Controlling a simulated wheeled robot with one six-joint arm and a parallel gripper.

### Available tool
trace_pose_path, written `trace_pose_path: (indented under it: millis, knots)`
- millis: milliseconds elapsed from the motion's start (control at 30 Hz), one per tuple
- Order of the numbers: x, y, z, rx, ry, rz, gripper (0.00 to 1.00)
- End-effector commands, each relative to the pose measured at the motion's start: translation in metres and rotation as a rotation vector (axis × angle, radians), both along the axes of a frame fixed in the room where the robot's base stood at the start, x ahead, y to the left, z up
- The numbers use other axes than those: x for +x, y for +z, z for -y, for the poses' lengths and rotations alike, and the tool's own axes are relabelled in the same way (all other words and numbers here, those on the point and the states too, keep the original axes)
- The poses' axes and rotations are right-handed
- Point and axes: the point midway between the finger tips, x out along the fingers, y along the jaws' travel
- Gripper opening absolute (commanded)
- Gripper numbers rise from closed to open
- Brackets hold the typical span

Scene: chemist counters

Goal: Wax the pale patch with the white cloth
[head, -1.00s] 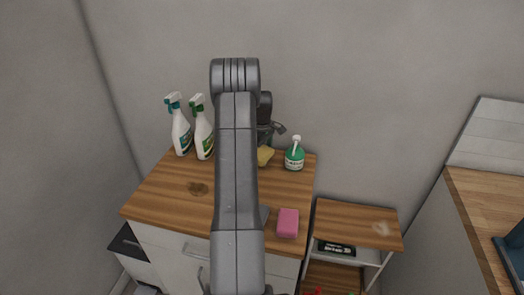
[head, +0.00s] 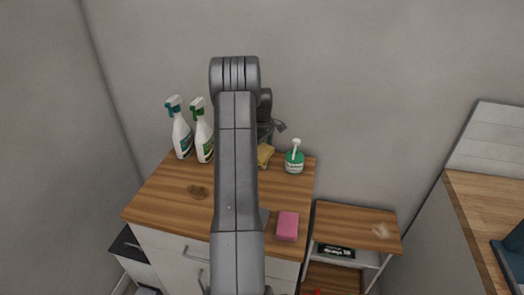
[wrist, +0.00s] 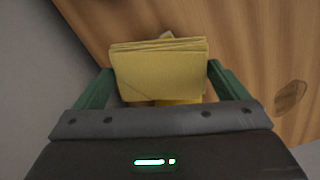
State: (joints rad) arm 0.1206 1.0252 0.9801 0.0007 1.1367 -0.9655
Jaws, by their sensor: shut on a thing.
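My gripper (wrist: 160,78) is shut on a yellow folded cloth or sponge (wrist: 158,72), its green fingers at either side. In the head view this yellow piece (head: 265,155) shows at the back of the wooden counter, just right of my arm, which hides part of the gripper. I cannot tell whether it touches the counter. A pale patch (head: 381,230) lies on the low wooden shelf unit at the right. No white cloth is clearly seen; a grey edge (head: 264,217) peeks out beside my arm, mostly hidden.
Two spray bottles (head: 181,135) (head: 203,138) stand left at the back of the counter (head: 160,205). A green pump bottle (head: 294,160) stands right of the yellow piece. A pink sponge (head: 288,226) lies at the front right. A dark stain (head: 197,192) marks the counter's left.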

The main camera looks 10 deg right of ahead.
Motion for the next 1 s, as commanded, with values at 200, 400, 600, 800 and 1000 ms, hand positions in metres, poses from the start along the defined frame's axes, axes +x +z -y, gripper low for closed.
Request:
trace_pose_path:
  millis: [200,400,600,800,1000]
  knots:
    - [0.000,0.021,0.000,0.000,0.000,0.001,0.75]
    - [0.000,0.036,0.000,-0.001,0.000,0.001,0.75]
    - [0.000,0.044,0.000,0.000,0.000,0.000,0.75]
    - [0.000,0.043,0.000,0.000,0.000,0.000,0.75]
    - [0.000,0.043,0.000,0.000,0.000,0.000,0.75]
